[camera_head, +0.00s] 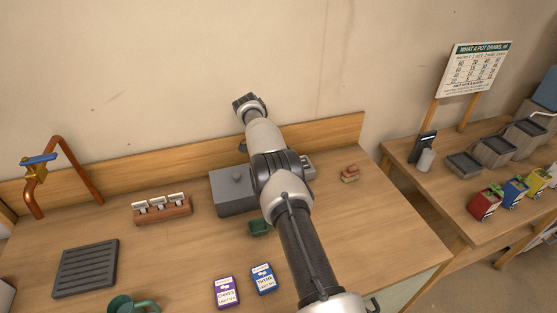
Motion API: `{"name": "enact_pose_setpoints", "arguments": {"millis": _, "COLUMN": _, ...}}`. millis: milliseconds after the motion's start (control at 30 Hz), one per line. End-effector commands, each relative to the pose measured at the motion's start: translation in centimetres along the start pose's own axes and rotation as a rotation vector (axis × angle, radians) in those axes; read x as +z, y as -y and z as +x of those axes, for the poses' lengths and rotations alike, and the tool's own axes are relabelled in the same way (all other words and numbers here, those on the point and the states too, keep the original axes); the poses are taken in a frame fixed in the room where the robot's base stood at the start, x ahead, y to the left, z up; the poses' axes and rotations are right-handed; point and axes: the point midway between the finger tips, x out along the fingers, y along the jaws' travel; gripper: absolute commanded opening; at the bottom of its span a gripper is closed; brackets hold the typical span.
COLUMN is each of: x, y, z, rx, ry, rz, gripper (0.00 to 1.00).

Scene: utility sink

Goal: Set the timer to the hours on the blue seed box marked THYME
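The blue seed box marked THYME (264,281) stands on the wooden counter near the front, left of my arm. Its smaller print is too small to read. A purple seed box that seems to read CHIVES (227,293) stands just left of it. A grey box with a small knob on top (233,193) sits further back, partly hidden by my arm; I cannot tell whether it is the timer. My gripper (244,101) is raised against the wall behind the counter, well away from the seed boxes. Its fingers are too small to judge.
A wooden rack with white tags (163,211), a dark slatted tray (86,268) and a copper tap (37,170) are left. A small green object (259,227) lies by my arm. A second table (462,213) at right holds trays and colored boxes. The counter's front right is clear.

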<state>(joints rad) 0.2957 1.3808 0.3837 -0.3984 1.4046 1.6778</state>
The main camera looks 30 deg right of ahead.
Motion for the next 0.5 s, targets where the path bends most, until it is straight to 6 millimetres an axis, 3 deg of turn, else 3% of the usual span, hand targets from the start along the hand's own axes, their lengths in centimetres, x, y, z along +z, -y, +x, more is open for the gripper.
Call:
{"name": "enact_pose_setpoints", "arguments": {"millis": 233, "x": 0.11, "y": -0.06, "z": 0.09, "rx": 0.002, "ry": 0.002, "rz": -0.001, "gripper": 0.00}}
{"name": "enact_pose_setpoints", "arguments": {"millis": 267, "x": 0.11, "y": -0.06, "z": 0.09, "rx": 0.002, "ry": 0.002, "rz": -0.001, "gripper": 0.15}}
{"name": "enact_pose_setpoints", "arguments": {"millis": 500, "x": 0.06, "y": -0.04, "z": 0.05, "rx": 0.001, "ry": 0.001, "rz": -0.001, "gripper": 0.31}}
